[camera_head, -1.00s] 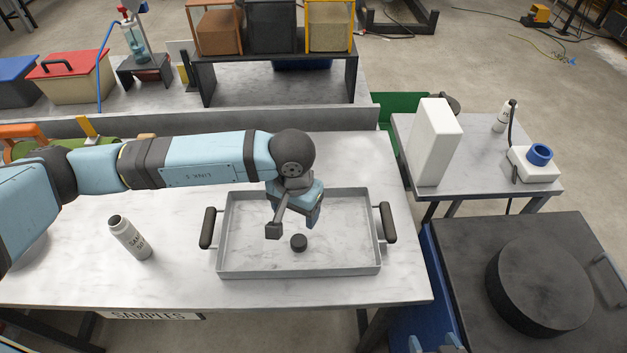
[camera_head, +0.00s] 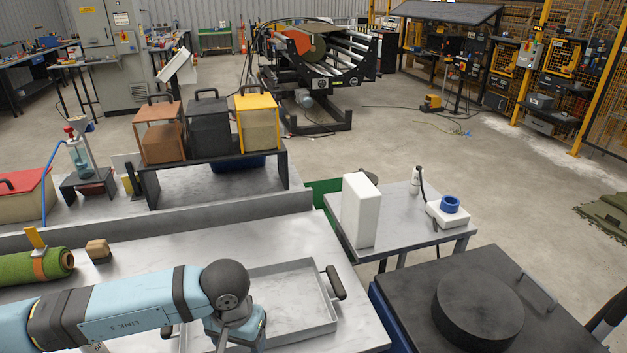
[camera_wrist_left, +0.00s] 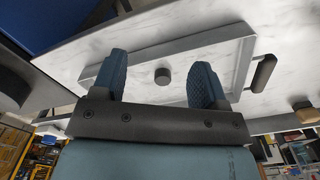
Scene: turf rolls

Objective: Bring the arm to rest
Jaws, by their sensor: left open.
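My left arm (camera_head: 120,309) comes in from the left in the head view and reaches over the metal tray (camera_head: 300,270). Its gripper is mostly hidden at the bottom edge, below the dark wrist joint. In the left wrist view the left gripper (camera_wrist_left: 161,88) is open, with two blue ribbed fingers apart and nothing between them. A small dark round piece (camera_wrist_left: 162,75) lies in the tray beyond the fingertips, clear of them. My right gripper is in neither view.
A green turf roll (camera_head: 30,267) and a small brown block (camera_head: 98,250) lie left of the tray. Three boxed samples stand on a raised shelf (camera_head: 215,165) behind. A side table with a white block (camera_head: 361,212) and a black cylinder (camera_head: 478,308) are at right.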

